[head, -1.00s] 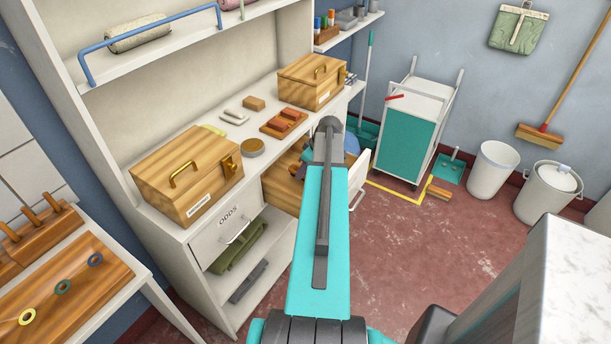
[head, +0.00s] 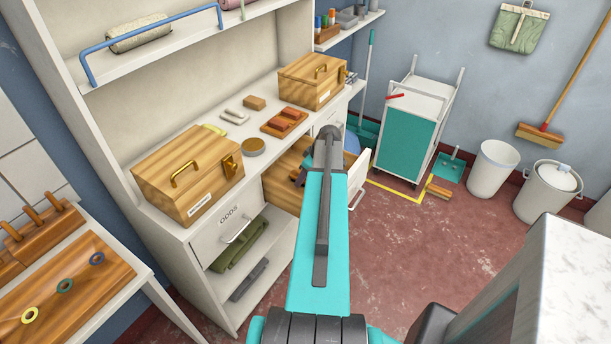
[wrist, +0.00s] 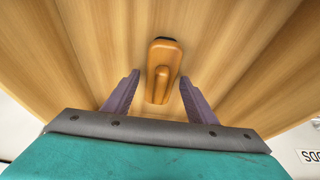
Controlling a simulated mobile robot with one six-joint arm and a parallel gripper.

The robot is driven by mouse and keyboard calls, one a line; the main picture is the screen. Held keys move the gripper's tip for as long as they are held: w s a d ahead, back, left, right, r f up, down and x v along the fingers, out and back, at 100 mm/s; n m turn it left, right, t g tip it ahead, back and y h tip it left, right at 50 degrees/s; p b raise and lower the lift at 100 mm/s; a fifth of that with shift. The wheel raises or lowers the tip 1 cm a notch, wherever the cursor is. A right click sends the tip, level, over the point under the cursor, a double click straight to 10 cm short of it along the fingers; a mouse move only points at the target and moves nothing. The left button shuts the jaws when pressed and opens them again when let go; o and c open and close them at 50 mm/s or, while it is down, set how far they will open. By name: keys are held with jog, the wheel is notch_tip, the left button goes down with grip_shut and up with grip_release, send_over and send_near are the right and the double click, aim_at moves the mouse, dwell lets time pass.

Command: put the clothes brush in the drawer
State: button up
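The clothes brush (wrist: 160,62), an orange-brown wooden block with a raised grip and a dark edge at its far end, lies on bare wood that looks like the drawer's floor, in the wrist view. My gripper (wrist: 159,77) is open, with one purple finger on each side of the brush's near end and a gap at both sides. The open wooden drawer (head: 284,178) is pulled out below the counter in the head view. My arm covers much of it and hides the brush there.
A closed drawer labelled ODDS (head: 226,234) is beside the open one. Wooden boxes (head: 188,172) and small items stand on the counter above. A teal trolley (head: 408,140) stands beyond, and red floor is free to the right.

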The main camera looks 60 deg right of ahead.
jog(key=shift+r, duration=0.25)
jog(key=b+v, duration=0.2)
jog(key=v, duration=0.9)
jog(key=shift+s+r, duration=0.15)
jog(key=shift+r, duration=0.25)
jog(key=shift+r, duration=0.1)
dwell(0.7)
